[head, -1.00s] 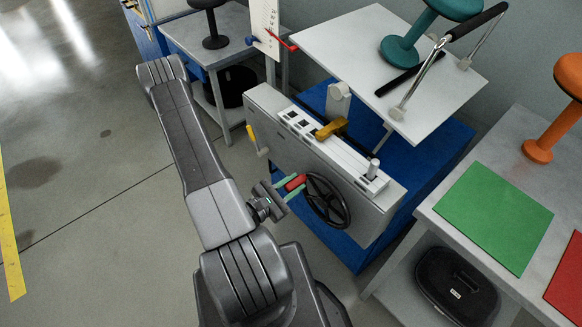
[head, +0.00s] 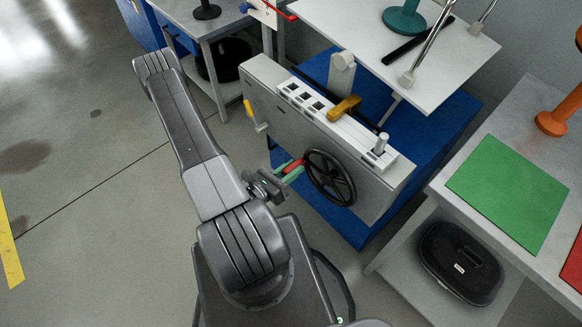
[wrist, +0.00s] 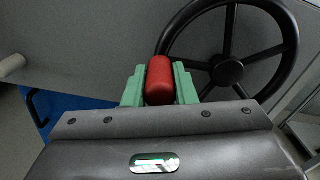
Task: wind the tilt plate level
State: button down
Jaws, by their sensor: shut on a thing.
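My gripper (head: 290,172) is shut on the red handle (wrist: 160,80) of the black handwheel (head: 330,178). The green fingers sit on either side of the handle in the wrist view, where part of the handwheel (wrist: 228,71) fills the upper right. In the head view the handle lies at the wheel's left side. The wheel is on the front of a grey housing (head: 264,85).
A yellow lever (head: 344,108) and a yellow-handled crank (head: 250,112) are on the housing. A table with a green mat (head: 508,192) stands right; open floor lies left.

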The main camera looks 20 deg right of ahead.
jog(key=shift+f, duration=0.15)
jog(key=c, duration=1.2)
grip_release()
notch_tip(320, 180, up, 10)
jog(key=p, duration=1)
